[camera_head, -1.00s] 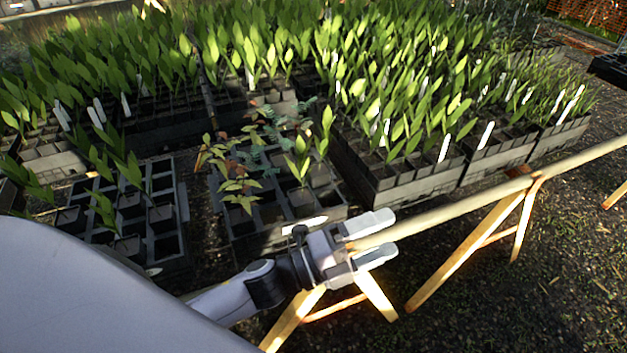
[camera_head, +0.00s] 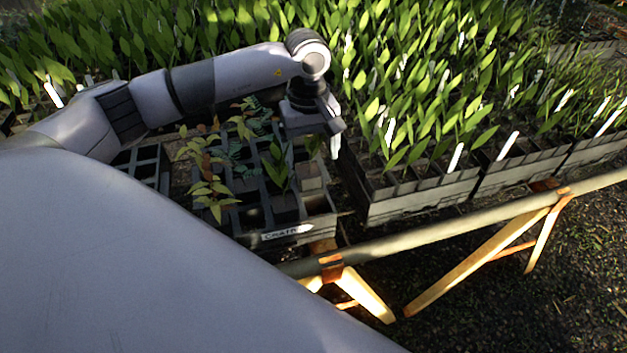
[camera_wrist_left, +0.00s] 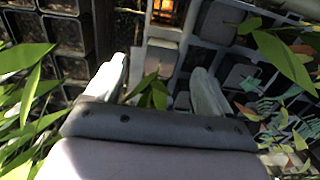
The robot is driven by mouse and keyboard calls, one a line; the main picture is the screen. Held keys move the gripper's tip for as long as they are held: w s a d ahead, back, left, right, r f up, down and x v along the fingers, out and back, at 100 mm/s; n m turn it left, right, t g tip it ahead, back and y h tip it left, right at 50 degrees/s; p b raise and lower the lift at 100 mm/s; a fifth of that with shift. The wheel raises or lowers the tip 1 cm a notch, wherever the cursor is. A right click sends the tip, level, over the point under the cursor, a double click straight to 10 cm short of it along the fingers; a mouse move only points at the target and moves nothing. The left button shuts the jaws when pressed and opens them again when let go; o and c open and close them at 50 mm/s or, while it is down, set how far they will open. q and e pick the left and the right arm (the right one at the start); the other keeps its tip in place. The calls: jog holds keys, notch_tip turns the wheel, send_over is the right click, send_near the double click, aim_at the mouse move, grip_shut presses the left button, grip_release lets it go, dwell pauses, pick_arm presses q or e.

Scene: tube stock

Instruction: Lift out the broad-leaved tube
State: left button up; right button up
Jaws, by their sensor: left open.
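In the head view, a broad-leaved plant (camera_head: 277,172) stands upright in a tube in the labelled crate (camera_head: 322,228). My left gripper (camera_head: 322,142) points down above the crate's right side, to the right of this plant, and hides what is behind it. In the left wrist view, my left gripper (camera_wrist_left: 160,90) is open, its two pale fingers apart. Green leaves (camera_wrist_left: 150,92) show between and beyond the fingers, partly hidden by the gripper body. I cannot tell whether the fingers touch them. My right gripper is not in view.
A reddish-leaved plant (camera_head: 207,170) and a blue-green plant (camera_head: 240,148) share the crate. Dense seedling trays stand behind, and a tray (camera_head: 400,207) stands close on the right. A wooden rail (camera_head: 430,236) on trestles runs in front. Broad leaves (camera_wrist_left: 285,58) hang near the wrist camera.

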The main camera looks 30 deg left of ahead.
aim_at(309, 169)
pick_arm(q)
jog(key=shift+w+a+f, duration=0.1)
jog(key=shift+w+a, duration=0.05)
jog(key=shift+a, duration=0.3)
notch_tip(309, 169, down, 7)
jog(key=shift+w+r+p, duration=0.15)
jog(key=shift+r+p, duration=0.05)
jog(key=shift+p, duration=0.5)
jog(key=c, duration=1.4)
jog(key=shift+r, duration=0.1)
jog(key=shift+c, duration=0.4)
jog(key=shift+r, duration=0.1)
